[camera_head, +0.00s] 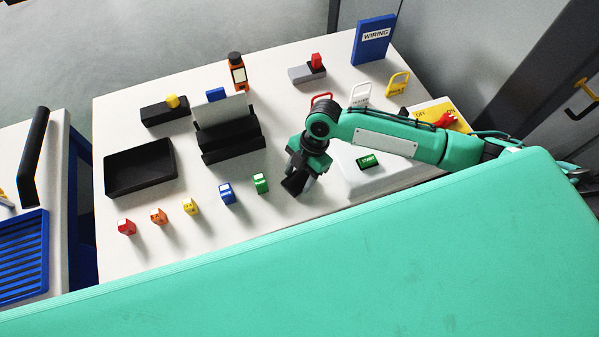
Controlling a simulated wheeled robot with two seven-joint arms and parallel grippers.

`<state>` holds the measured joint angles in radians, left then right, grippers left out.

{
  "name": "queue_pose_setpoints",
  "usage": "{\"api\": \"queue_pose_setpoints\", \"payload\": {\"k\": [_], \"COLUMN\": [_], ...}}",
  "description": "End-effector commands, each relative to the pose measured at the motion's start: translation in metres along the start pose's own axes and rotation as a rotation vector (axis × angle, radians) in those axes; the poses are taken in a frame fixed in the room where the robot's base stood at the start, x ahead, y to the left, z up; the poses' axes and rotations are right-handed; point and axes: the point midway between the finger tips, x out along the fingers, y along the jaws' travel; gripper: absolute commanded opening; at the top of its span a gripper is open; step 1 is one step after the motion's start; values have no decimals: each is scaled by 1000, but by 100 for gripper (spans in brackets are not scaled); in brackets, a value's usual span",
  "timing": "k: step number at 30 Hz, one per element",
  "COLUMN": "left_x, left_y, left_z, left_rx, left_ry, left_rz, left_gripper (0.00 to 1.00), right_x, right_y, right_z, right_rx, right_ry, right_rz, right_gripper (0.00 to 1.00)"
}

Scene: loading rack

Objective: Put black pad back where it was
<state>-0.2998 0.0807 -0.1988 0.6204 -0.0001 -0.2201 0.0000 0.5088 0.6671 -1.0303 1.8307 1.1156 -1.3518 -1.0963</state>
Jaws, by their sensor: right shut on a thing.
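My right gripper (301,178) points down over the front middle of the white table, right of the green block. It is shut on a dark piece (293,184), which I take to be the black pad. The piece is hard to tell from the black fingers, and I cannot tell whether it touches the table. My left gripper is not in view.
A black tray (140,188) lies at the left, beside a black stepped holder (232,143). Small red, orange, yellow, blue (228,194) and green (261,184) blocks line the front. A white slab with a green START block (368,160) lies under my right arm.

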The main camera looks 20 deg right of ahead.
Motion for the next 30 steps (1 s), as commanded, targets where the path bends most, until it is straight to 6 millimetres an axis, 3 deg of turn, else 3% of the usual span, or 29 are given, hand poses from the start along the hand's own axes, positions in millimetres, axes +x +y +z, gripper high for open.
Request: {"api": "queue_pose_setpoints", "payload": {"k": [2, 3, 6, 17, 20, 30], "left_x": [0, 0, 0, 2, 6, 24], "left_y": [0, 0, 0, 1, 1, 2], "left_z": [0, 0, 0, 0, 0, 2], "left_rx": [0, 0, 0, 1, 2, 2], "left_ry": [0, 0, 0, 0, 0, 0], "left_rz": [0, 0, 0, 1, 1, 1], "left_gripper": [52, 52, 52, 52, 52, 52], "right_x": [0, 0, 0, -5, -17, -87], "right_y": [0, 0, 0, 1, 1, 1], "right_z": [0, 0, 0, 0, 1, 1], "right_rx": [0, 0, 0, -1, -1, -1], "right_ry": [0, 0, 0, 0, -1, -1], "right_rz": [0, 0, 0, 2, 4, 4], "right_gripper": [36, 58, 76, 76, 76, 76]}}
